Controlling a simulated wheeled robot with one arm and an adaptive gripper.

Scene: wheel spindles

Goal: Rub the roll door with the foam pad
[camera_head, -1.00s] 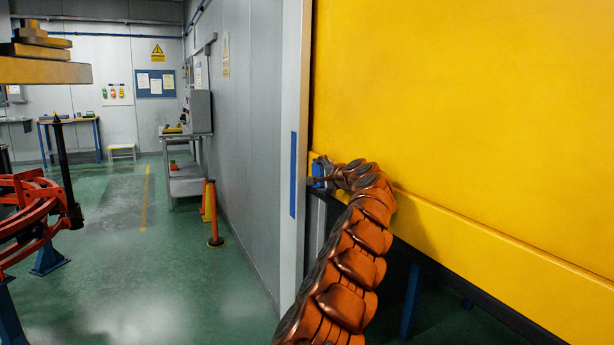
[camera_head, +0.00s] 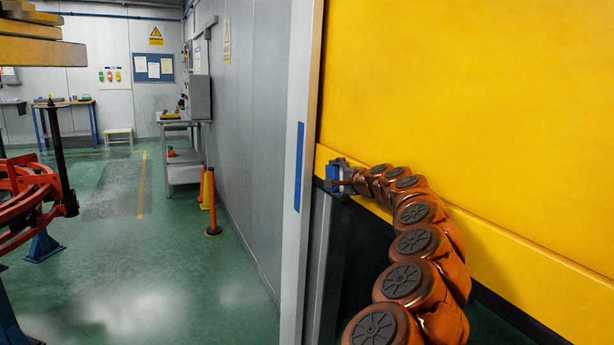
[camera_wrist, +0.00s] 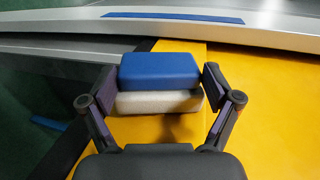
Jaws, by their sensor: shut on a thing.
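The yellow roll door (camera_head: 455,105) fills the right of the head view, with its lower edge above a dark opening. My gripper (camera_head: 337,177) is at the door's lower left corner, by the grey frame post. It is shut on the foam pad, which has a blue layer and a whitish layer. In the wrist view the foam pad (camera_wrist: 158,72) sits between the two fingers of my gripper (camera_wrist: 160,92), over the yellow door surface (camera_wrist: 275,95). I cannot tell whether the pad touches the door.
The grey frame post (camera_head: 298,170) with a blue strip stands just left of the door. An orange post (camera_head: 211,205) and a grey trolley (camera_head: 183,168) stand along the grey wall. Red curved metalwork (camera_head: 25,200) is at the far left. The green floor between is clear.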

